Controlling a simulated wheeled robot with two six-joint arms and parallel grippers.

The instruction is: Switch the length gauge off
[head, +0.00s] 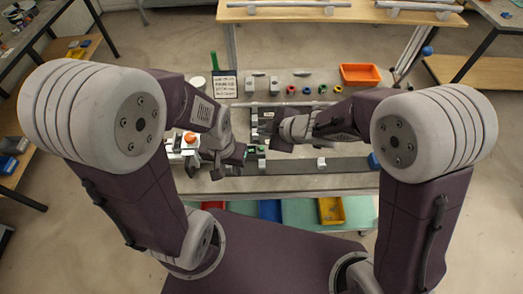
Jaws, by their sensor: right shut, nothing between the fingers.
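The length gauge cannot be picked out with certainty at this size. A long dark rail (335,165) with a small light block (321,162) on it runs along the bench. A white unit with an orange-red knob (190,138) stands at the bench's left, partly hidden by my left arm. My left gripper (229,165) is over the left part of the bench, beside that unit, its fingers apart and empty. My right gripper (273,143) is shut and empty above the middle of the bench, close to small green parts (255,150). No switch is readable.
An orange bin (360,74) stands at the back right of the bench. Several coloured rings (307,90) and grey blocks lie in a row behind the grippers. A yellow bin (331,210) sits below the front edge.

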